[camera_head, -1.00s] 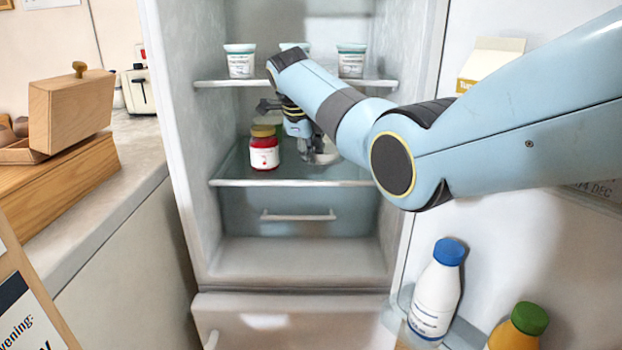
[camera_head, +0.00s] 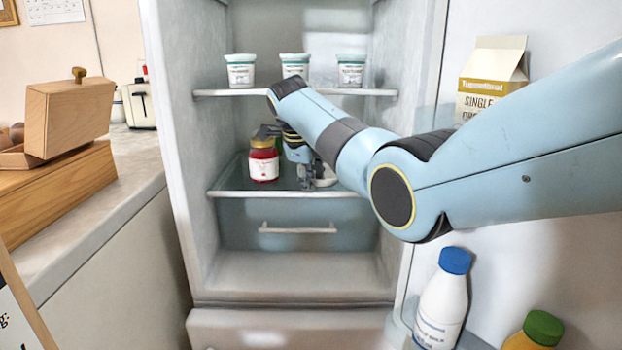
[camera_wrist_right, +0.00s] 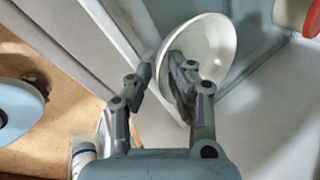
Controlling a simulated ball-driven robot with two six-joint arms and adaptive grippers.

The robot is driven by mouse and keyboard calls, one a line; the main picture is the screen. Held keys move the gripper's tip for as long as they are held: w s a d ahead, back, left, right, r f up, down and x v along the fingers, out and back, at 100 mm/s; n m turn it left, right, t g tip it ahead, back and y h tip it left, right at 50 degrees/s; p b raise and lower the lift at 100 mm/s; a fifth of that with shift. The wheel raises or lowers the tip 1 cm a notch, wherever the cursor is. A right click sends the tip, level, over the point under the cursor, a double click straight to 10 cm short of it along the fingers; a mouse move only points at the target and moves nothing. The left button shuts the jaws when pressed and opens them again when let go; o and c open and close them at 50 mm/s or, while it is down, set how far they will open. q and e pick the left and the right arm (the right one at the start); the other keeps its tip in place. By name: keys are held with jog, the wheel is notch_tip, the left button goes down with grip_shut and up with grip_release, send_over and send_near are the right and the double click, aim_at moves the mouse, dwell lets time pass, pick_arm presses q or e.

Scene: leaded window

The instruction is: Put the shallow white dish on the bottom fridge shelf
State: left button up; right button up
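The shallow white dish (camera_wrist_right: 215,45) shows in the right wrist view by my right gripper (camera_wrist_right: 160,68). The fingers are spread, one over the dish's inside and the other just outside its rim, with a gap between them. In the head view the right gripper (camera_head: 306,184) is down at the fridge's bottom shelf (camera_head: 235,193), right of the red jar. Part of the dish (camera_head: 326,181) shows there, low over or on the shelf; I cannot tell if it touches. My left gripper is not in view.
A red jar (camera_head: 263,166) stands on the bottom shelf, left of the gripper. White tubs (camera_head: 240,70) stand on the shelf above. A drawer (camera_head: 298,240) is below. The open door on the right holds a bottle with a blue cap (camera_head: 442,305) and a carton (camera_head: 491,75).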

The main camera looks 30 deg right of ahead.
jog(key=p+v, duration=0.2)
jog(key=v, duration=1)
jog(key=s+a+f+n+t+y, duration=0.1)
jog(key=s+f+n, duration=0.6)
jog(key=f, duration=0.6)
jog(key=s+a+f+n+t+y, duration=0.1)
jog(key=s+f+n+t, duration=0.1)
jog(key=s+f+n, duration=0.8)
jog(key=s+a+f+n+t+y, duration=0.15)
jog(key=f+n, duration=0.45)
jog(key=f, duration=1)
jog(key=s+f+n+g, duration=0.2)
jog(key=s+f, duration=0.6)
jog(key=s, duration=0.4)
jog(key=s+f+n+g, duration=0.2)
jog(key=s+f, duration=0.5)
jog(key=s, duration=0.4)
jog(key=s+f+n+g, duration=0.1)
jog(key=s+f, duration=0.1)
jog(key=s, duration=0.8)
jog(key=s+d+f+n+g, duration=0.1)
jog(key=s+f+g, duration=0.1)
jog(key=s, duration=0.9)
jog(key=shift+s+d+f+n, duration=0.2)
jog(key=shift+s+f+n, duration=0.1)
jog(key=shift+f, duration=0.55)
